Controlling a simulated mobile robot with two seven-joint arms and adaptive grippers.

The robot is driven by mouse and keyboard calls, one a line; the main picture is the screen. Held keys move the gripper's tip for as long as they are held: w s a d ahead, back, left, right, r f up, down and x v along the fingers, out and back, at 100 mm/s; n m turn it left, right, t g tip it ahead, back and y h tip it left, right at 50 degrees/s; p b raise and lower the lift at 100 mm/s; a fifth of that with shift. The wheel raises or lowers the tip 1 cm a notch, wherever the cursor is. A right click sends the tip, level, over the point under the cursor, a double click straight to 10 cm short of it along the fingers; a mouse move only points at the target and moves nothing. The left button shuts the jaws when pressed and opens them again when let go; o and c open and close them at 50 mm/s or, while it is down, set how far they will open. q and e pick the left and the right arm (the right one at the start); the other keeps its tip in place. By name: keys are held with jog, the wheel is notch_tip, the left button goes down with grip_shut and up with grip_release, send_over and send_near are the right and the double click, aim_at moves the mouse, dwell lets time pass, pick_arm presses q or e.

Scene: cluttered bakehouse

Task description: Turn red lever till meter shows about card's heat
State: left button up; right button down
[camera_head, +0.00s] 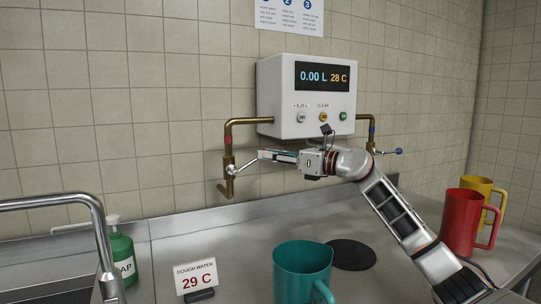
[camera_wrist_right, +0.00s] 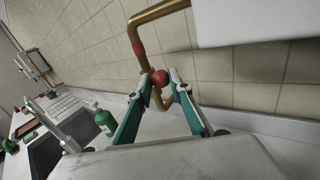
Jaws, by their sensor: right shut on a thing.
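The white meter box (camera_head: 306,97) on the wall reads 0.00 L and 28 C on its display (camera_head: 324,76). The card (camera_head: 196,277) on the counter reads DOUGH WATER, 29 C. The red lever's metal stem (camera_head: 245,166) runs from the left brass pipe to my right gripper (camera_head: 264,155), which hides its knob in the head view. In the right wrist view the lever's red knob (camera_wrist_right: 160,77) sits between the fingertips of my right gripper (camera_wrist_right: 161,79), which is shut on it. My left gripper is not in view.
A blue-knobbed lever (camera_head: 398,151) is on the right pipe. A teal jug (camera_head: 302,270) stands below the box, beside a black disc (camera_head: 351,254). Red (camera_head: 461,222) and yellow (camera_head: 484,193) jugs stand at right. A green soap bottle (camera_head: 121,256) and a tap (camera_head: 98,226) are at left.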

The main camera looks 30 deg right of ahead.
jog(key=shift+d+f, duration=0.15)
jog(key=c, duration=1.9)
grip_release()
jog(key=v, duration=1.2)
jog(key=shift+f, duration=0.1)
